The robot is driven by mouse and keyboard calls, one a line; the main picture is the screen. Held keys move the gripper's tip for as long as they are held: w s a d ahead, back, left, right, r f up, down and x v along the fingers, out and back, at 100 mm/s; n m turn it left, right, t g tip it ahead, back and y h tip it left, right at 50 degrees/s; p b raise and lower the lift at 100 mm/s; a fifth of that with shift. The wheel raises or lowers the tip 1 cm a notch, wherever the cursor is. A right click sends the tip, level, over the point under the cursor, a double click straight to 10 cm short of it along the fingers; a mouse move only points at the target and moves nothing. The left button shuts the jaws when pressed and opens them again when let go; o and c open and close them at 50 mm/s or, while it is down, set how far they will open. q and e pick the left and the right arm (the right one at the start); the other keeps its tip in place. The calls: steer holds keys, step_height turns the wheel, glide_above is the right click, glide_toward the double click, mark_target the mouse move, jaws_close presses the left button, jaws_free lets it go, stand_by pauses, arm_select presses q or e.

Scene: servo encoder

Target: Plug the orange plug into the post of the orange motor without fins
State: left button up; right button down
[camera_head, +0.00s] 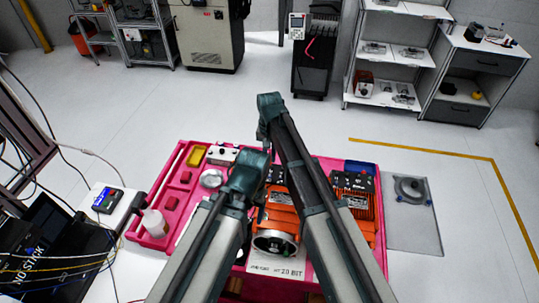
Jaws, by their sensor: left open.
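An orange motor (283,217) with a round metal face at its front lies on the pink bench top (160,226), partly behind my arms. A second orange motor (368,222), which seems ribbed, stands to its right, partly covered by my right arm. Both have dark boxes on top. I cannot make out the orange plug or the post. My left gripper (258,212) is mostly hidden by its own arm, close to the left side of the first motor; it is open. My right arm crosses the middle, and its gripper is not visible.
Cables and a black case (45,250) lie at the left. A grey plate (412,230) lies right of the bench.

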mark_target(270, 163)
steer(key=shift+f+b, duration=2.85)
steer(key=shift+f, duration=0.25)
steer(key=shift+f, duration=0.15)
steer(key=c, duration=0.8)
jaws_free()
steer(key=shift+o, duration=0.2)
step_height(270, 163, up, 7)
steer(key=p, duration=0.7)
